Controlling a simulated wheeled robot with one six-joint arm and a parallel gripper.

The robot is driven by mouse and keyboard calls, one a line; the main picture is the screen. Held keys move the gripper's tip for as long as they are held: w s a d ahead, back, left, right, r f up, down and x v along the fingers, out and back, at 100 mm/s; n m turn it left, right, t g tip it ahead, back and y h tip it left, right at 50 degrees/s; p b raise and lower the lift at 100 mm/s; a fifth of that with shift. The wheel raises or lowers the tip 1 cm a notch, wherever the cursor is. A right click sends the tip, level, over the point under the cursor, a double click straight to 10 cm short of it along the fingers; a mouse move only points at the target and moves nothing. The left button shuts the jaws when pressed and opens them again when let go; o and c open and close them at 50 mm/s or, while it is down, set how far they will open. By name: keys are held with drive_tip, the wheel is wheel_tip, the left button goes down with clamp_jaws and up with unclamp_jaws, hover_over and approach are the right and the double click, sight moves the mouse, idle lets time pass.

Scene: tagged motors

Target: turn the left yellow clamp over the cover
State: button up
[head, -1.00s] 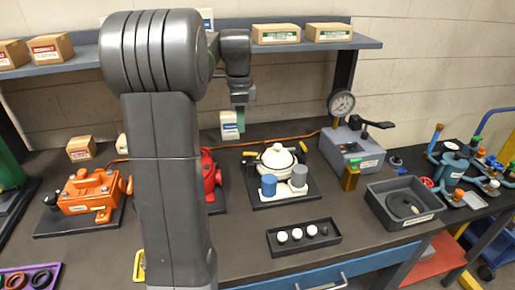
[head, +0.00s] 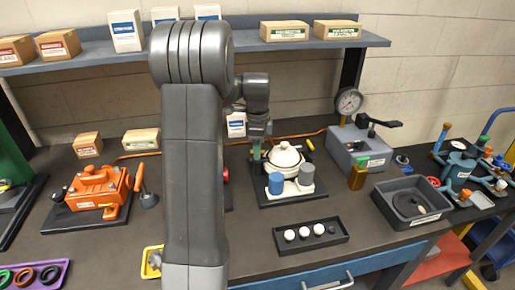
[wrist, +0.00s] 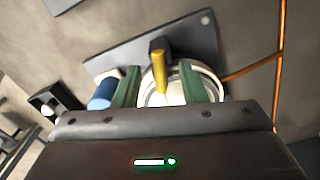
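The white round cover (head: 285,157) sits on a white body on a dark base plate (head: 292,197), with a blue cylinder (head: 276,184) and a grey cylinder in front. The right yellow clamp (head: 310,144) shows at the cover's right. My gripper (head: 257,151) is low at the cover's left side and hides the left clamp in the head view. In the wrist view, my gripper's green fingers (wrist: 158,84) are open and spread apart.
A grey gauge unit (head: 358,148) stands to the right, beside a grey bin (head: 432,221). A black tray (head: 335,240) with white knobs lies in front. An orange pump (head: 97,190) is at left. The shelf (head: 270,46) runs behind.

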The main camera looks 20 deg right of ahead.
drive_tip(key=shift+f, duration=0.4)
drive_tip(key=shift+c, duration=0.2)
clamp_jaws()
drive_tip(key=shift+n, duration=1.8)
drive_tip(key=shift+o, duration=0.2)
unclamp_jaws()
